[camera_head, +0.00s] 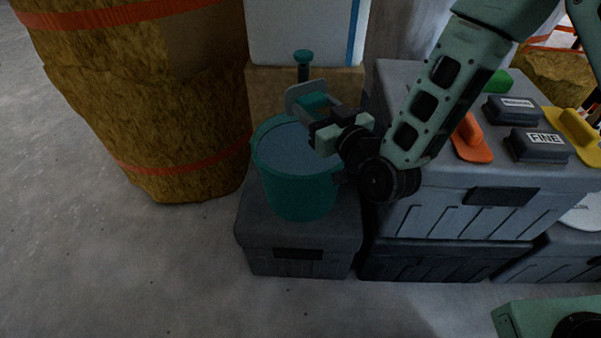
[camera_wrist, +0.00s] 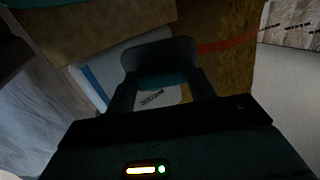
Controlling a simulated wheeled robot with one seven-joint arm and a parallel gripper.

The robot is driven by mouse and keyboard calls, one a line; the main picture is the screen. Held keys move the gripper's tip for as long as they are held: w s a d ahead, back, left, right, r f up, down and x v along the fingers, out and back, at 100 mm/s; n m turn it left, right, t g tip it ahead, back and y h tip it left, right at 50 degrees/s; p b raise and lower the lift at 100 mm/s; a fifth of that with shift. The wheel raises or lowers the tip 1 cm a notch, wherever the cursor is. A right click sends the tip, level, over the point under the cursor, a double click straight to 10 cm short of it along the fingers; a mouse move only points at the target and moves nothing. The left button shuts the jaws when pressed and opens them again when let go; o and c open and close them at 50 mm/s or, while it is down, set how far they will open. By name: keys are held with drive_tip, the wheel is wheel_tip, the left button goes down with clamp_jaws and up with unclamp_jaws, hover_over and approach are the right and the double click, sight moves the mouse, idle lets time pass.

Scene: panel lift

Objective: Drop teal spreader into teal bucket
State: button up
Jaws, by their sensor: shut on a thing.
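The teal bucket (camera_head: 297,192) stands upright on a low dark grey case, its round mouth facing up and a grey-blue surface visible inside. My gripper (camera_head: 312,108) is above the bucket's mouth, towards its far right side. It is shut on the teal spreader (camera_head: 313,100), which shows as a teal part with a grey plate beside it. In the wrist view, the spreader (camera_wrist: 163,57) sits across the two fingertips, with teal along its lower side. The fingers hide part of it.
A dark case (camera_head: 298,262) carries the bucket. A taller grey case stack (camera_head: 455,215) stands at right, with orange (camera_head: 470,140) and yellow (camera_head: 577,133) tools and dark blocks on top. A strapped brown bale (camera_head: 165,120) is at left.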

wheel_tip(320, 180, down, 4)
drive_tip(key=shift+r+b, duration=0.1)
drive_tip(key=shift+b, duration=1.05)
drive_tip(key=o, duration=1.1)
drive_tip(key=shift+p+v, duration=6.15)
drive_tip(key=shift+v, duration=2.55)
drive_tip(key=shift+a, duration=0.1)
